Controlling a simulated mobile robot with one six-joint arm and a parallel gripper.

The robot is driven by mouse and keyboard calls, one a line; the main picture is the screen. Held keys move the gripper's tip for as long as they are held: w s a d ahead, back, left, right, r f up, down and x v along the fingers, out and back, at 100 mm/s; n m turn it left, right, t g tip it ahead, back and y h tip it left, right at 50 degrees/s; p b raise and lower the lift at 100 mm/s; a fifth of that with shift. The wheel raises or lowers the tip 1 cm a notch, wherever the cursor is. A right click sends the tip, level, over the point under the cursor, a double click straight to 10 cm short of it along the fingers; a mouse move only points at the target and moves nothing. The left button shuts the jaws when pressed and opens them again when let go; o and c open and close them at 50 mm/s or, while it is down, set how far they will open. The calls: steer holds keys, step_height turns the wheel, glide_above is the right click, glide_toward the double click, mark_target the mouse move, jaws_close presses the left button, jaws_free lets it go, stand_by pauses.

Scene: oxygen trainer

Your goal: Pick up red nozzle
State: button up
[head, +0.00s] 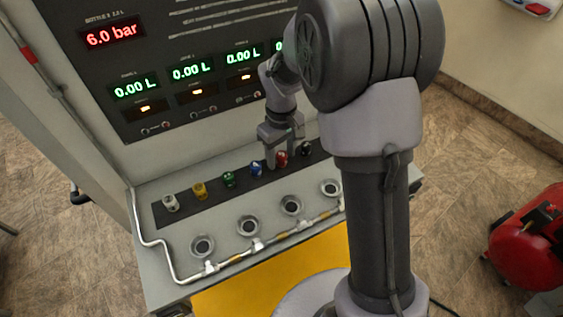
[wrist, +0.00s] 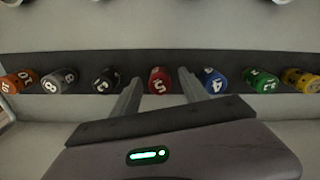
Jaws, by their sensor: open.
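The red nozzle (head: 281,159) stands in a row of coloured nozzles on a dark strip of the panel's ledge, in the head view. In the wrist view the red nozzle (wrist: 159,80), marked 5, lies between the two finger tips. My gripper (head: 278,158) is over it in the head view; in the wrist view my gripper (wrist: 157,86) is open with one finger on each side. A gap shows between each finger and the nozzle. The blue nozzle (wrist: 212,80) is just right of the right finger, and the black nozzle (wrist: 105,80) is left of the left finger.
White (head: 170,202), yellow (head: 200,191) and green (head: 229,179) nozzles stand to the left. Round ports (head: 248,225) and a pipe (head: 262,246) run in front of the strip. The display panel (head: 128,60) rises behind. A red tank (head: 530,240) stands on the floor at right.

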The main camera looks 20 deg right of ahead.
jaws_close()
steer(key=shift+r, duration=0.15)
